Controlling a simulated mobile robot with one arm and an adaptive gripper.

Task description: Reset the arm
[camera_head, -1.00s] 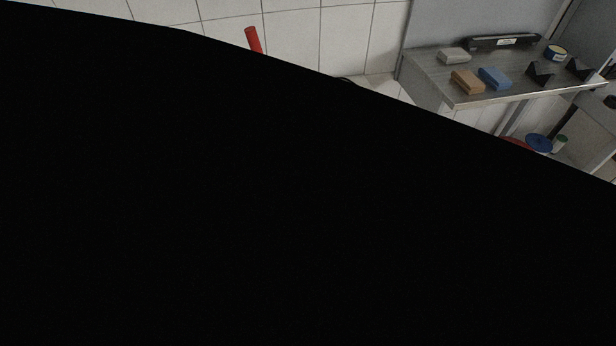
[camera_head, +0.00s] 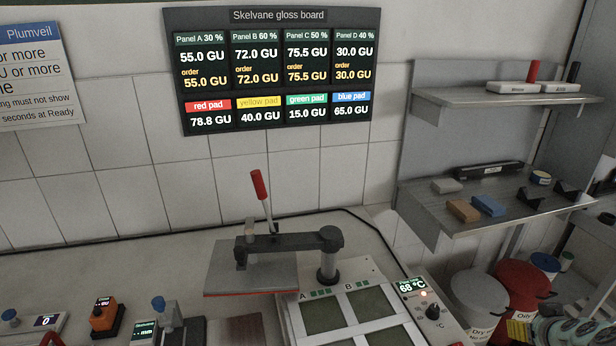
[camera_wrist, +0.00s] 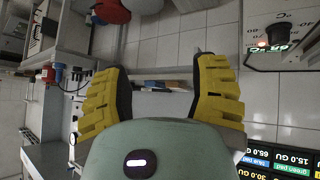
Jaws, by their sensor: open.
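My gripper (camera_wrist: 161,88) has yellow ribbed fingers spread wide apart in the wrist view, with nothing between them. The wrist view is upside down. Beyond the fingertips, the shelf blocks (camera_wrist: 160,84) show at a distance, apart from the fingers. In the head view, part of my arm's green and yellow end (camera_head: 555,328) shows at the lower right corner, beside the bins.
A press with a red handle (camera_head: 260,185) and a grey plate (camera_head: 240,272) stands on the bench, beside a panel tray (camera_head: 335,312). A temperature box (camera_head: 432,312) is to its right. White (camera_head: 478,300) and red (camera_head: 522,286) bins stand near my arm. Shelves (camera_head: 440,208) hang above.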

